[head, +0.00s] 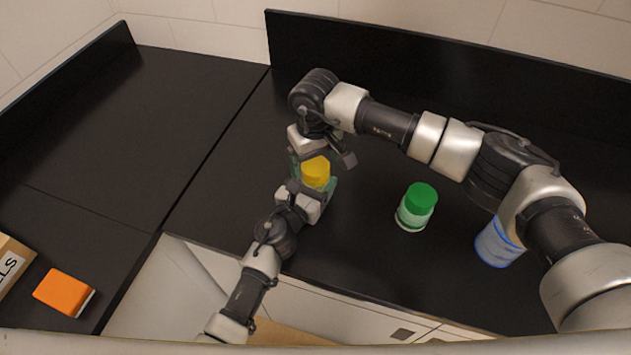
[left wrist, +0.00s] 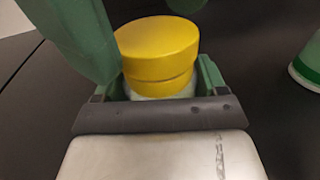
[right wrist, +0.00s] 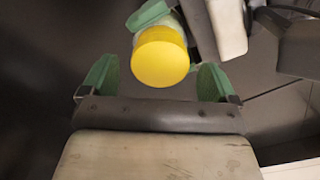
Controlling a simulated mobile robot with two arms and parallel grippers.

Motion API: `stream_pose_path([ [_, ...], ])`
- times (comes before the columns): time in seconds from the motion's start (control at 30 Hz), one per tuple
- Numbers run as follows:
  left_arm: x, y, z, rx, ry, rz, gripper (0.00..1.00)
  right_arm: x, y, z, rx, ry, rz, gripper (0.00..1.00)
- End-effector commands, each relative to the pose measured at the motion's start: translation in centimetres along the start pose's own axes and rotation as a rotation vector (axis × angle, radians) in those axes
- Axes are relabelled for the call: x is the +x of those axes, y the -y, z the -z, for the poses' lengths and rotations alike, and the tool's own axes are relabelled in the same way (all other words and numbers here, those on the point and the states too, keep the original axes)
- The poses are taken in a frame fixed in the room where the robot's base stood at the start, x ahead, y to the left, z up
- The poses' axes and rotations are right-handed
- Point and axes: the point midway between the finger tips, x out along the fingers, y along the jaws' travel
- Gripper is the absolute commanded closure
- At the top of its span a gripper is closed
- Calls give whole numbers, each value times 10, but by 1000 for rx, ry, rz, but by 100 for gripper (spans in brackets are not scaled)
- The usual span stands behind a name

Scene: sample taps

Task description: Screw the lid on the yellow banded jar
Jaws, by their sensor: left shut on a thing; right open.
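The yellow banded jar stands upright on the black counter, with a yellow lid (head: 315,169) on top. In the left wrist view the lid (left wrist: 157,42) sits directly above a yellow band (left wrist: 163,84), with a thin seam between them. I cannot tell how tight the lid is. My left gripper (head: 316,190) is shut around the jar's body below the lid, hiding most of it. My right gripper (right wrist: 158,82) is open close above the jar. In the right wrist view the lid (right wrist: 160,62) shows just beyond the gap between its fingers, with no clear contact.
A green-lidded jar (head: 416,207) stands to the right on the counter. A blue-banded container (head: 496,245) is farther right, partly behind my right arm. An orange block (head: 65,292) and a cardboard box (head: 12,262) are at the far left. The left counter is mostly clear.

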Motion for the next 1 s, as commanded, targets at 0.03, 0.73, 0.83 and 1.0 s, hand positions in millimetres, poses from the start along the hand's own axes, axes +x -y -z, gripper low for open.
stream_pose_path([
  [0.03, 0, 0, -1, 0, 1, 0, 94, 5, 0, 0, -1, 1, 1, 10],
  [0.73, 0, 0, 0, 0, 1, 0, 94, 15, 0, 0, 0, -1, 0, 50],
  [0.83, 0, 0, 0, 0, 1, 0, 94, 14, 0, 0, 0, -1, 0, 61],
  [1.0, 0, 0, 0, 0, 1, 0, 94, 14, 0, 0, 66, -1, -1, 61],
])
